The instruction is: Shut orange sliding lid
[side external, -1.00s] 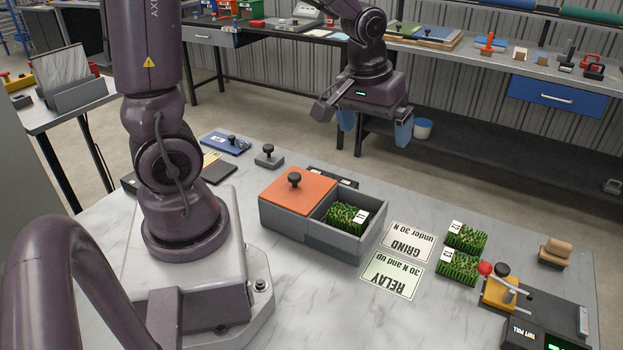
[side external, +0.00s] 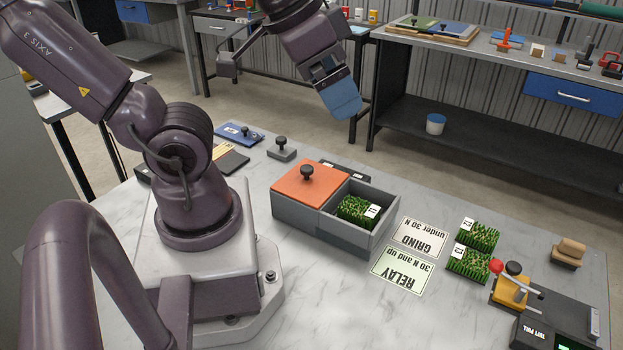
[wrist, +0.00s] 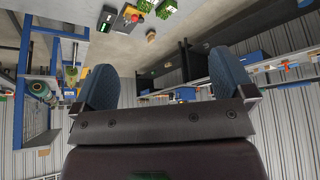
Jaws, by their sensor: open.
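The orange sliding lid (side external: 311,184) with a black knob lies over the left half of a grey box (side external: 338,240). The right half is uncovered and holds a green turf piece (side external: 352,211) with a white tag. My gripper (side external: 346,112) is in the air above and behind the box, apart from it, with blue fingers. In the wrist view its two fingers (wrist: 160,88) stand wide apart with nothing between them. The box and lid cannot be made out in the wrist view.
Right of the box lie the GRIND card (side external: 421,237) and RELAY card (side external: 401,271). Beyond are two tagged turf pieces (side external: 471,264), a yellow lever device (side external: 510,290) and a tan block (side external: 569,252). A grey knobbed block (side external: 281,150) stands behind the box. The table front is clear.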

